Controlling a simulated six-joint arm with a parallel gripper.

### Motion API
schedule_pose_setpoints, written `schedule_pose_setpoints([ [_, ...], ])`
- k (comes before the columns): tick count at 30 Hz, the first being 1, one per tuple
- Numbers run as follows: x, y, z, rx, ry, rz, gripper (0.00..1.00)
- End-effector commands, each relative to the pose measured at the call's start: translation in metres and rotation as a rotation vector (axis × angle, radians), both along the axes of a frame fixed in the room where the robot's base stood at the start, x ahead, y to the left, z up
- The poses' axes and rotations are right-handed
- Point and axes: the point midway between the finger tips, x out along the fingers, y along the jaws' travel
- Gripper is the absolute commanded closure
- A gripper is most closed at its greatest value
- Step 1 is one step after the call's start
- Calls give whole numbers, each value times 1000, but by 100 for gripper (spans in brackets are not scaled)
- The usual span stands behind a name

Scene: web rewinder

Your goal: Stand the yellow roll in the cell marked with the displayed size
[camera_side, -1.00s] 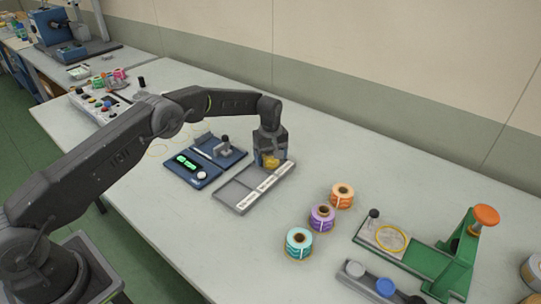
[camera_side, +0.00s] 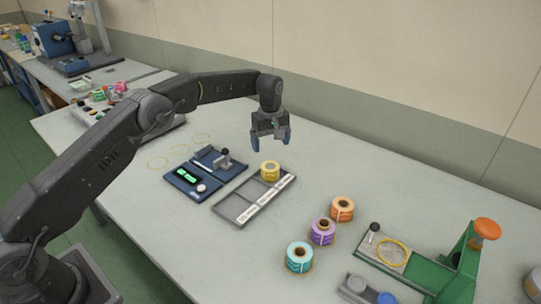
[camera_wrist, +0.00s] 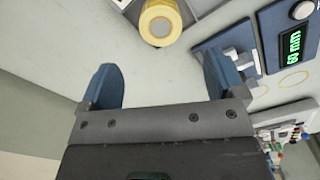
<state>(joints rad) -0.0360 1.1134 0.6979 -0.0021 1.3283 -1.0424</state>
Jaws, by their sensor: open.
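The yellow roll (camera_side: 270,171) stands upright in the far end cell of the grey divided tray (camera_side: 240,204). It also shows at the top of the wrist view (camera_wrist: 160,24), with its core facing the camera. My gripper (camera_side: 271,142) is open and empty above the roll and apart from it. In the wrist view my gripper's two blue fingers (camera_wrist: 160,82) have bare bench between them. White labels run along the tray's front edge, too small to read. The blue device (camera_side: 193,180) has a lit green display, which shows a size in mm (camera_wrist: 291,48); its digits are hard to read.
Orange (camera_side: 342,209), purple (camera_side: 322,232) and teal (camera_side: 299,257) rolls stand in a row right of the tray. A green stand with an orange knob (camera_side: 487,228) is at the far right. The bench behind the tray is clear.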

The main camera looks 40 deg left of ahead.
Motion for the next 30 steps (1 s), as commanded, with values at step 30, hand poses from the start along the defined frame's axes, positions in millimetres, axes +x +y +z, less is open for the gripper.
schedule_pose_setpoints([
  [30, -151, -13, 209, 61, -220, -479, 11],
])
